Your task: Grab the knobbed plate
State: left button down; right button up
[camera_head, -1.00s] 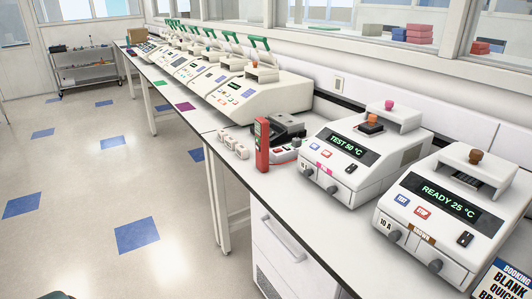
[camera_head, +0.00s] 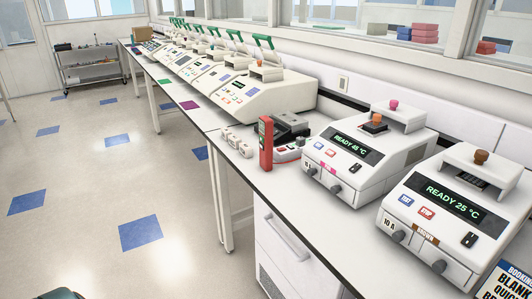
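A small dark plate with an orange-brown knob (camera_head: 376,119) sits on top of the nearer-middle thermal cycler (camera_head: 352,180), under its raised white lid with a pink knob (camera_head: 393,104). That cycler's display reads READY and about 45 °C. A second cycler (camera_head: 437,215) at the right reads READY 25 °C. A brown knob (camera_head: 481,157) stands on its raised white lid, with a dark slotted block (camera_head: 471,180) below.
A red upright device (camera_head: 266,145) and a red-and-white unit (camera_head: 288,153) stand left of the middle cycler. Several cyclers with green-handled lids (camera_head: 264,43) line the bench behind. A booking sign (camera_head: 507,285) is at the lower right. Open floor lies left of the bench.

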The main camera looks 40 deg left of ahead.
aim_at(375, 127)
jog(key=i+j+z, duration=0.35)
jog(key=i+j, duration=0.15)
jog(key=i+j+z, duration=0.15)
jog(key=j, duration=0.35)
jog(key=i+j+z, duration=0.35)
jog(key=j, duration=0.4)
jog(key=i, duration=0.1)
